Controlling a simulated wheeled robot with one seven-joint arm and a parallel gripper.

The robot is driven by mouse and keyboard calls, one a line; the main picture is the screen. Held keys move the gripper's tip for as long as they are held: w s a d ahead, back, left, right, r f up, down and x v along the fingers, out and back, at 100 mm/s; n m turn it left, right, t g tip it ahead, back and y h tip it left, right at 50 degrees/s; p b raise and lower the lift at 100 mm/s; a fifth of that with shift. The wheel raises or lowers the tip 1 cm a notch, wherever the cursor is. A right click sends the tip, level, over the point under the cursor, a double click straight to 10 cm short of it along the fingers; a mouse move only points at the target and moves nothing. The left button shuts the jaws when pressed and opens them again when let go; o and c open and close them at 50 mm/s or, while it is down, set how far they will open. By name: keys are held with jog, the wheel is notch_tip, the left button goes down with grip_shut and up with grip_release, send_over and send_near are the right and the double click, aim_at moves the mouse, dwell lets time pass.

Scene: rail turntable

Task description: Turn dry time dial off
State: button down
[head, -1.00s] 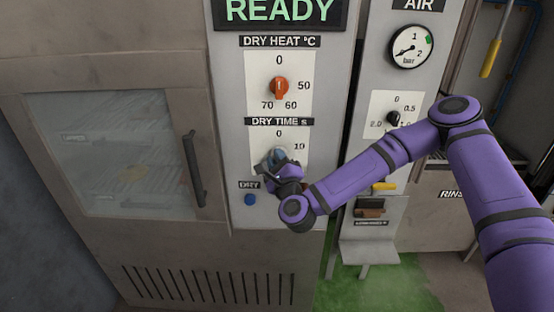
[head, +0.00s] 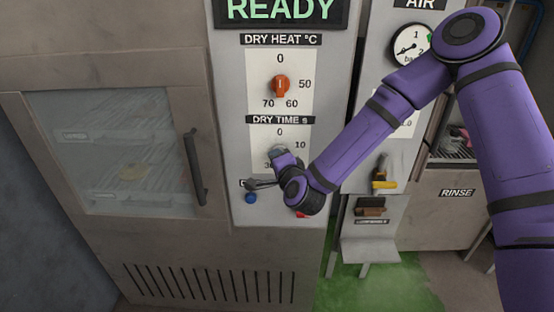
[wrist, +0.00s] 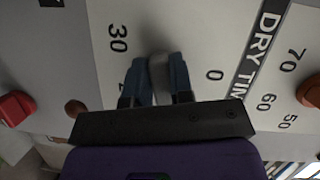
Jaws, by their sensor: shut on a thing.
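The dry time dial (wrist: 158,72) is a grey knob on a white plate, below the DRY TIME label (head: 279,120). In the head view my gripper (head: 277,158) is at the dial and hides most of it. In the wrist view my gripper (wrist: 158,84) has its two blue fingers on either side of the grey knob, shut on it. The 0 and 30 marks show on either side of it there. The dial's pointer is hidden, so I cannot tell its setting.
The orange dry heat dial (head: 281,86) sits just above, pointing up towards 0. A blue button (head: 251,197) is below left. The oven door handle (head: 194,168) stands out to the left. The air gauge (head: 409,45) is at upper right, partly behind my arm.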

jog(key=n+h, duration=0.2)
jog(key=n, duration=0.1)
jog(key=n+g+h, duration=0.1)
jog(key=n+h, duration=0.1)
jog(key=n, duration=0.2)
jog(key=n+g+h, duration=0.1)
jog(key=n+h, duration=0.1)
jog(key=n, duration=0.2)
jog(key=shift+s+d+f, duration=0.1)
jog(key=shift+d+f, duration=0.3)
dwell(0.7)
jog(key=c, duration=1)
grip_release()
jog(key=shift+r, duration=0.1)
jog(key=v, duration=1)
jog(key=shift+s+r, duration=0.2)
jog(key=shift+s, duration=0.1)
jog(key=shift+a, duration=0.15)
